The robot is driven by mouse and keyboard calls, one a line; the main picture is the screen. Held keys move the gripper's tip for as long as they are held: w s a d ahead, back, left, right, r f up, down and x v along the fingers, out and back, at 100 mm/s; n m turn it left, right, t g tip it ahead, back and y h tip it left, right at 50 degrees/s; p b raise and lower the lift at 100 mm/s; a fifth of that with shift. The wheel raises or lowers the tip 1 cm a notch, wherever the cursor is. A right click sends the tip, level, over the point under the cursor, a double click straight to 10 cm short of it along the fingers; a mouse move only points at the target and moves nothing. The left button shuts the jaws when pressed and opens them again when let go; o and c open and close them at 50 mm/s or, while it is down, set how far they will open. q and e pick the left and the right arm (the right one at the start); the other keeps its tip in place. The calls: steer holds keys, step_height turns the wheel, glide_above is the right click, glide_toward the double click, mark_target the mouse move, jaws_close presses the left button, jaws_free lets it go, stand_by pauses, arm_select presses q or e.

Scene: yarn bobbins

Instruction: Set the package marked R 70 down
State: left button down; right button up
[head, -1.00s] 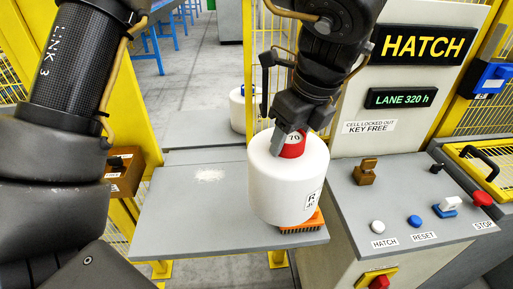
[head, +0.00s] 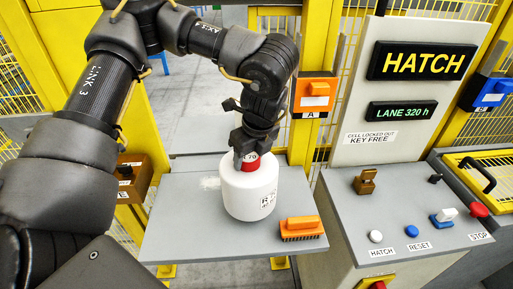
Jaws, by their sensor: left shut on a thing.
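The package marked R 70 is a white bobbin (head: 249,192) with a red top (head: 250,165) reading 70 and a black-and-white label on its side, seen in the head view. It is upright over the middle of the grey shelf (head: 185,238). Its base looks at or very near the shelf surface; I cannot tell whether it touches. My left gripper (head: 247,155) points down from above and is shut on the red top. My right gripper is not in view.
An orange brush (head: 302,229) lies on the shelf just right of the package. A pale dusty patch (head: 210,183) is to its left. The console (head: 400,215) with buttons stands at the right, and a brown box (head: 130,178) at the left. The shelf's front left is clear.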

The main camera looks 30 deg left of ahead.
arm_select(q)
steer(key=shift+a+f, duration=0.15)
steer(key=shift+f, duration=0.05)
steer(key=shift+p+x, duration=0.85)
steer(key=shift+x, duration=0.4)
steer(key=shift+f, duration=0.45)
steer(key=shift+d, duration=0.2)
steer(key=shift+f, duration=0.15)
steer(key=c, duration=0.5)
jaws_free()
steer(key=shift+s, duration=0.15)
